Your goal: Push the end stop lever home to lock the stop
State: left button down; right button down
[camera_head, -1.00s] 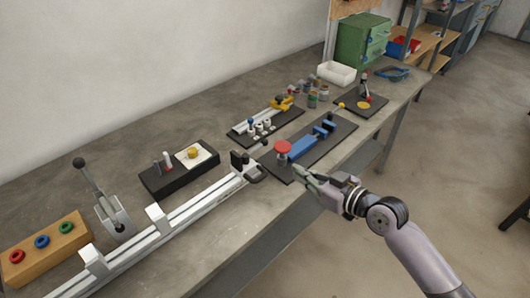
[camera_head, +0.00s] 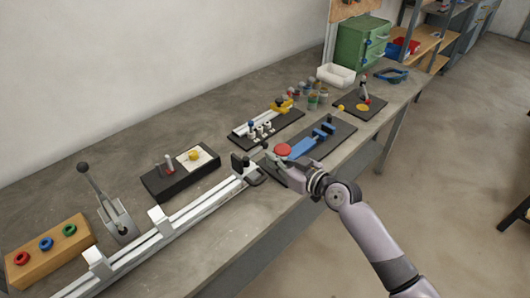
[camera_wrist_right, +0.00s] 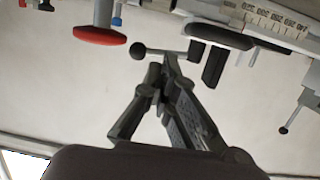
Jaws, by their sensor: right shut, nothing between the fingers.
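The end stop (camera_head: 243,164) is a dark block with a pale rail side, at the right end of the long aluminium rail (camera_head: 190,207). Its lever has a thin rod and a dark ball knob (camera_head: 264,144), sticking out toward the back right. In the right wrist view the black ball knob (camera_wrist_right: 138,50) and grey rod lie just beyond my fingertips, beside the stop's black block (camera_wrist_right: 214,64). My right gripper (camera_head: 273,158) is shut and empty, close beside the lever; it also shows in the wrist view (camera_wrist_right: 167,66). I cannot tell whether it touches the rod. My left gripper is out of view.
A red round knob (camera_head: 283,150) on a fixture with a blue clamp (camera_head: 305,147) stands right beside my right gripper. A black box (camera_head: 180,178), a grey lever stand (camera_head: 117,217) and a wooden block with coloured rings (camera_head: 48,250) stand to the left. The bench front is clear.

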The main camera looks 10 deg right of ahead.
aim_at(259, 151)
jog(key=shift+x, duration=1.95)
